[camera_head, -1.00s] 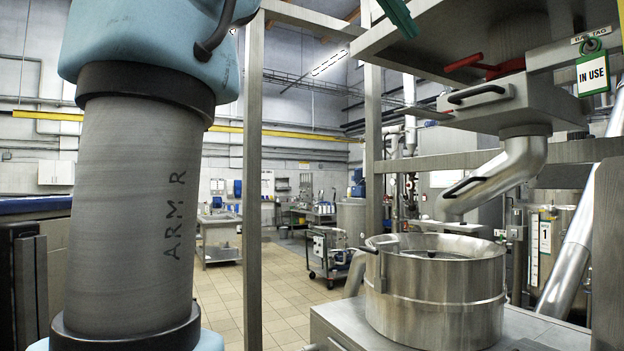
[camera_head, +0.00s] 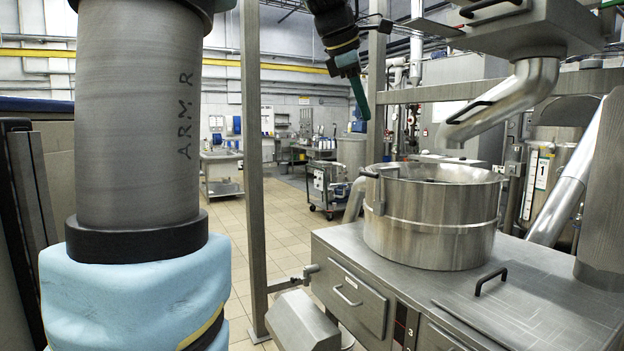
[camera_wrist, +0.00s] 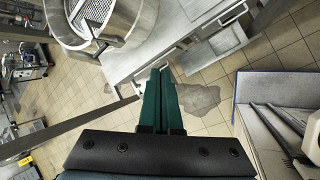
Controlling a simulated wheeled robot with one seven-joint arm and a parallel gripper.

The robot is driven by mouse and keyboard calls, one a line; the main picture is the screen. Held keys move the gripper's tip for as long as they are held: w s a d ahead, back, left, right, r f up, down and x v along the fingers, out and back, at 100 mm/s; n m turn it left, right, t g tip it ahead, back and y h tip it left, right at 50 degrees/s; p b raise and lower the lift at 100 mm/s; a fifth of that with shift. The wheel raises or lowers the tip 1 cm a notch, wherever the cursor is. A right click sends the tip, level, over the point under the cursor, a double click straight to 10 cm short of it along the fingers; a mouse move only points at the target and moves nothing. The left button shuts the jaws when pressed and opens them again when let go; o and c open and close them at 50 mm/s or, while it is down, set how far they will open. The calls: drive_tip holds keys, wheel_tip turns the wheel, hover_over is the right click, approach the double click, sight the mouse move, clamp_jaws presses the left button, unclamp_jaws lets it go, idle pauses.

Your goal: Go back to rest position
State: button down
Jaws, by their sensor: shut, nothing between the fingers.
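My gripper (camera_head: 360,98) hangs from the top of the head view, beside the steel frame and up and to the left of the mixing vessel. Its green fingers point down and are closed together with nothing between them. In the wrist view the gripper (camera_wrist: 161,75) also shows its two green fingers side by side above the floor. The round steel vessel (camera_head: 430,235) stands on the steel cabinet, apart from the gripper. It also shows in the wrist view (camera_wrist: 125,18) at the upper left, tilted by the camera's angle.
A steel post (camera_head: 253,180) stands left of the cabinet (camera_head: 470,300). A bent pipe (camera_head: 505,100) hangs above the vessel. A trolley (camera_head: 327,188) stands behind on the tiled floor (camera_head: 285,235). A blue-edged tray (camera_wrist: 275,82) with rods lies at right in the wrist view.

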drive_tip(key=s+a+f+m+g+y+b, duration=0.15)
drive_tip(key=a+f+m, duration=0.3)
drive_tip(key=f, duration=0.75)
drive_tip(key=s+a+f+m+y, duration=0.15)
drive_tip(key=a+f+m, duration=0.3)
drive_tip(key=f, duration=0.75)
drive_tip(key=s+a+f+m, duration=0.4)
drive_tip(key=s+f, duration=0.2)
drive_tip(key=f, duration=0.2)
drive_tip(key=s+a+f+m+g+y+b, duration=0.1)
drive_tip(key=s+a+f+m, duration=0.2)
drive_tip(key=s+f, duration=0.3)
wheel_tip(320, 180, down, 3)
drive_tip(key=shift+a+r+m, duration=0.15)
drive_tip(key=shift+a+m, duration=0.25)
drive_tip(key=shift+a, duration=0.25)
drive_tip(key=c, duration=1.6)
unclamp_jaws()
drive_tip(key=shift+g, duration=0.25)
